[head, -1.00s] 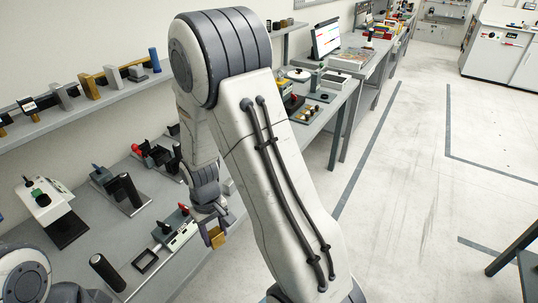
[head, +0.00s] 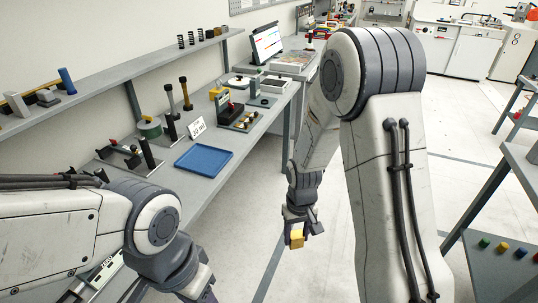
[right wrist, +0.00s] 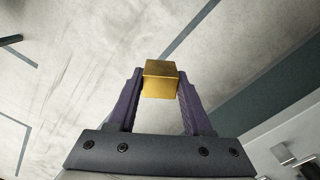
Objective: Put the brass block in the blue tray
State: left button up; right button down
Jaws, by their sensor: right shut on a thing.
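The brass block (head: 297,241) is held in my right gripper (head: 298,228), which hangs over open floor to the right of the bench. In the right wrist view the brass block (right wrist: 160,78) sits between the two purple fingertips of my right gripper (right wrist: 159,90). The blue tray (head: 203,160) lies flat on the bench, left of my right gripper, and looks empty. My left arm reaches in at the lower left; its gripper end (head: 200,290) is at the bottom edge, and its fingers cannot be made out.
A small white sign (head: 196,127) stands behind the blue tray. Black clamp fixtures (head: 146,152) stand left of it, and a small device on a board (head: 235,115) stands behind it. A wall shelf (head: 100,88) runs above the bench. Another table (head: 500,265) is at the right.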

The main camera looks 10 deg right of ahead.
aim_at(210, 161)
jog(key=z, duration=1.05)
jog(key=i, duration=2.2)
jog(key=u, duration=2.8)
